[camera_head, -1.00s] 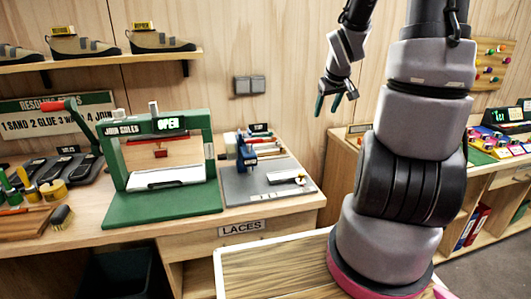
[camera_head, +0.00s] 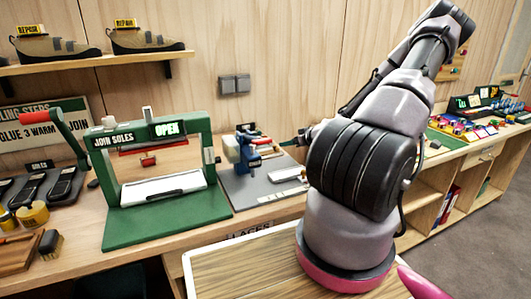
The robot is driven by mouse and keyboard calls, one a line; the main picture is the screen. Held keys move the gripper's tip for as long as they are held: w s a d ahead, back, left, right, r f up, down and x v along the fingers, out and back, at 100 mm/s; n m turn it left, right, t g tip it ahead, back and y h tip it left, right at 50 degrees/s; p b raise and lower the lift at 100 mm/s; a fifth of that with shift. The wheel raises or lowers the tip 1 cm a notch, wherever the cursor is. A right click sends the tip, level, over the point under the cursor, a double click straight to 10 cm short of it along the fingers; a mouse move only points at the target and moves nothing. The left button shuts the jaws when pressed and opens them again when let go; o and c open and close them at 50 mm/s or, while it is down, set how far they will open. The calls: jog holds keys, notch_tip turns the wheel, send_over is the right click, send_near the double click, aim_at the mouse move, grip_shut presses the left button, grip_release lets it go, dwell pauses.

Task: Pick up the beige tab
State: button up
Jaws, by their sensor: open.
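I cannot make out a beige tab for certain. A small pale piece (camera_head: 287,174) lies on the grey board (camera_head: 243,191) right of the blue vise (camera_head: 240,152), partly hidden by my arm; I cannot tell if it is the tab. My gripper (camera_head: 292,143) shows only in part, to the left of my arm's dark joint, with a dark green fingertip pointing left toward the vise area. It is open, and nothing shows in it. The rest of the gripper is hidden behind my arm.
The green JOIN SOLES press (camera_head: 121,230), its display reading OPEN, stands left of the grey board. Dark soles (camera_head: 62,185) lie farther left. A shelf (camera_head: 85,65) with shoes is above. Coloured items (camera_head: 465,128) fill the right bench. The wooden top (camera_head: 245,272) in front is bare.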

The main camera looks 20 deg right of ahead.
aim_at(277, 146)
jog(key=x, duration=1)
jog(key=shift+d+f, duration=0.1)
jog(key=shift+d, duration=0.1)
grip_shut()
